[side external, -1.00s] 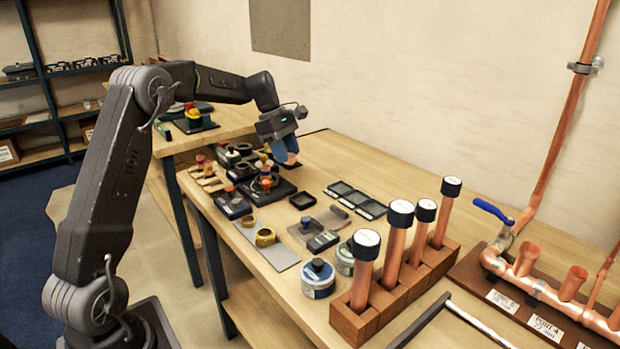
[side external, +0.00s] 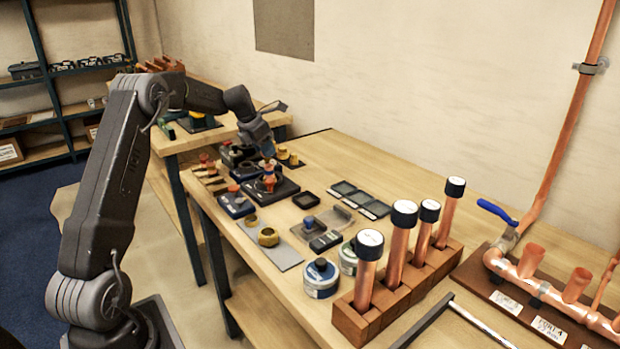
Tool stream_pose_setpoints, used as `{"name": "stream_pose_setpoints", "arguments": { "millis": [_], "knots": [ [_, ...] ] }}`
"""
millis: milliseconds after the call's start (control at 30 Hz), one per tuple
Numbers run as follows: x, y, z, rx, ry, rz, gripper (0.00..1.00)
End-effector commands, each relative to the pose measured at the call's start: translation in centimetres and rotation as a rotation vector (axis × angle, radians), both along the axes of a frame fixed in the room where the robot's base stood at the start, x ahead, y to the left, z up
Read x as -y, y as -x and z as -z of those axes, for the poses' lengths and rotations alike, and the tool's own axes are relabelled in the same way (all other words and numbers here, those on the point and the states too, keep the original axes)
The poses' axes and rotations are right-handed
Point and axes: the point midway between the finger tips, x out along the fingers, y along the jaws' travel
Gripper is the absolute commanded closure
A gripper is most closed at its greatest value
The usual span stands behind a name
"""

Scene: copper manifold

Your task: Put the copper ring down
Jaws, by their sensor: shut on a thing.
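My gripper (side external: 267,153) points down in the side external view, over the back left of the bench. Its tips are just above a small copper-orange piece (side external: 269,181) on a dark square block (side external: 271,190). I cannot tell whether what I hold touches the piece below.
Dark blocks and small fittings crowd around my gripper. A grey mat with a brass ring (side external: 268,237) lies in front. Copper tubes stand in a wooden rack (side external: 362,322). The back right bench is clear.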

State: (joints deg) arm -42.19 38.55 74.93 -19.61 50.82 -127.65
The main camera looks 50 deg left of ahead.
Motion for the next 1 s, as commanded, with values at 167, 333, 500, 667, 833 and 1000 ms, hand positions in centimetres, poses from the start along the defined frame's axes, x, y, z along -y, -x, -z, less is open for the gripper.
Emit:
{"name": "stream_pose_setpoints", "arguments": {
  "millis": [167,333,500,667,833,1000],
  "knots": [
    [2.2,-2.9,2.3,-0.003,0.001,0.007,0.85],
    [4.3,-6.0,4.5,-0.002,0.000,0.007,0.85],
    [5.8,-8.3,6.1,0.000,-0.001,0.005,0.85],
    [6.4,-9.1,6.7,0.001,-0.001,0.002,0.85],
    [6.4,-9.0,8.3,-0.002,0.001,0.003,0.85],
    [6.4,-9.1,10.5,0.000,0.002,0.003,0.85]
  ]
}}
